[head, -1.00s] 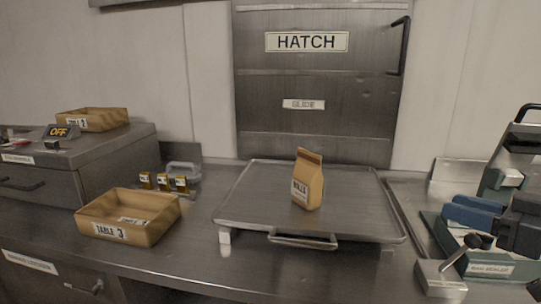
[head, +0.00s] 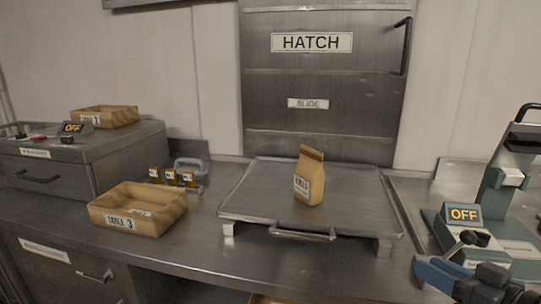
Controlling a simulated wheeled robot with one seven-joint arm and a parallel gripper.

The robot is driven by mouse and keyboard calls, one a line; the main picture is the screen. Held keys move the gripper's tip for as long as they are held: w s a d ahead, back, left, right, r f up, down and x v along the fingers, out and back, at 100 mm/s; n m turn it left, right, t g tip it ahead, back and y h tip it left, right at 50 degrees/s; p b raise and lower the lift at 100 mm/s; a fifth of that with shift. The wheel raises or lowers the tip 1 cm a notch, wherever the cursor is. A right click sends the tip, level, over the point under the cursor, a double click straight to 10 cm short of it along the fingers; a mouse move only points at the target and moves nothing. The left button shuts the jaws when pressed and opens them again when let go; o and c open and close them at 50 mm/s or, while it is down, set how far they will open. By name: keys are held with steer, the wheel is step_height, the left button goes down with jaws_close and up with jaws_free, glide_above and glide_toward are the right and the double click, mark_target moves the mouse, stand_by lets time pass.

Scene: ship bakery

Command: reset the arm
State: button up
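My gripper (head: 428,272) is at the lower right of the head view, low in front of the bag sealer. Its blue and black parts show, but its fingertips are not clear enough to tell whether it is open or shut. A brown paper bag (head: 310,180) with a white label stands upright on the metal slide tray (head: 262,208) before the hatch. My gripper is well apart from the bag and the tray.
The green bag sealer (head: 507,185) with an OFF sign (head: 463,214) stands at the right, close to my gripper. The closed hatch (head: 322,90) is at the back. A TABLE 3 box (head: 150,222) sits on the counter at left; another box (head: 118,117) stands on the cabinet behind.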

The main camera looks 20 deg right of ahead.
steer(key=s+a+f+m+g+h, duration=0.2)
steer(key=s+a+f, duration=0.9)
steer(key=s+a+r+n, duration=0.2)
steer(key=s+a, duration=0.2)
steer(key=s, duration=0.3)
steer(key=s+a+r+n+t+y, duration=0.1)
steer(key=s+a+r+n, duration=0.1)
steer(key=s+a, duration=0.2)
steer(key=s, duration=0.3)
steer(key=shift+s+r+y, duration=0.25)
steer(key=shift+y, duration=0.05)
